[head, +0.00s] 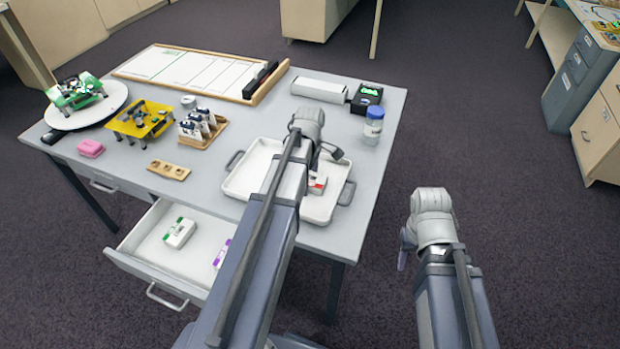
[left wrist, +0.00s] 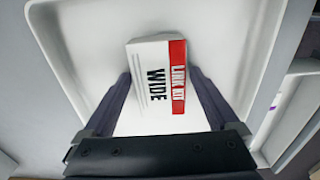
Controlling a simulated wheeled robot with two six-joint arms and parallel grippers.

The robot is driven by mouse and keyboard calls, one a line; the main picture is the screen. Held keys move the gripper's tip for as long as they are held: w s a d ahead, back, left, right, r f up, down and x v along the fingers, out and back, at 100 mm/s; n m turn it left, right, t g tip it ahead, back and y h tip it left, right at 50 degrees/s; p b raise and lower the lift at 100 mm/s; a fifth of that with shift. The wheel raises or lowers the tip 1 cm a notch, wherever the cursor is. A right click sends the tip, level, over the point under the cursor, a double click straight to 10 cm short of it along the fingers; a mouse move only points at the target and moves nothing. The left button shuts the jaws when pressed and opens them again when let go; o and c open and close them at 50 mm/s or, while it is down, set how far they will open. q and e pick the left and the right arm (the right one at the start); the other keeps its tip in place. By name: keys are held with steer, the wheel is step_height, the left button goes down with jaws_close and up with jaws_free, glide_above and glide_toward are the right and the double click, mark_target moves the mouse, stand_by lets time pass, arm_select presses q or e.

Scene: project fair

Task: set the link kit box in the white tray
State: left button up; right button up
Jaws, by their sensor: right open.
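The link kit box (left wrist: 155,88) is white with a red stripe and reads "LINK KIT WIDE". In the left wrist view it lies between the two fingers of my left gripper (left wrist: 160,76), which is shut on it. The white tray (left wrist: 75,40) spreads beneath the box. In the head view the white tray (head: 238,184) sits at the table's front right, and the box (head: 318,182) shows partly behind my left arm, within the tray's outline. Whether its base touches the tray floor is unclear. My right gripper (head: 403,256) is open, away from the table and mostly hidden.
An open drawer (head: 140,237) below the table holds a green-marked box (head: 179,232) and a purple-marked one (head: 221,254). A jar with a blue lid (head: 373,127) stands behind the tray's right side.

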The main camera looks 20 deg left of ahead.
mark_target(310, 178)
arm_select(q)
steer(key=shift+o, duration=0.2)
step_height(310, 178, up, 12)
steer(key=p, duration=1.2)
steer(key=s+d+m, duration=0.7)
steer(key=d+m, duration=0.4)
steer(key=s+d+m+y, duration=0.1)
steer(key=s+d+m, duration=0.6)
steer(key=d+m, duration=0.3)
steer(key=shift+s+d+r+m, duration=0.2)
steer(key=shift+s+d+m, duration=0.2)
steer(key=shift+m, duration=0.3)
steer(key=shift+c, duration=0.2)
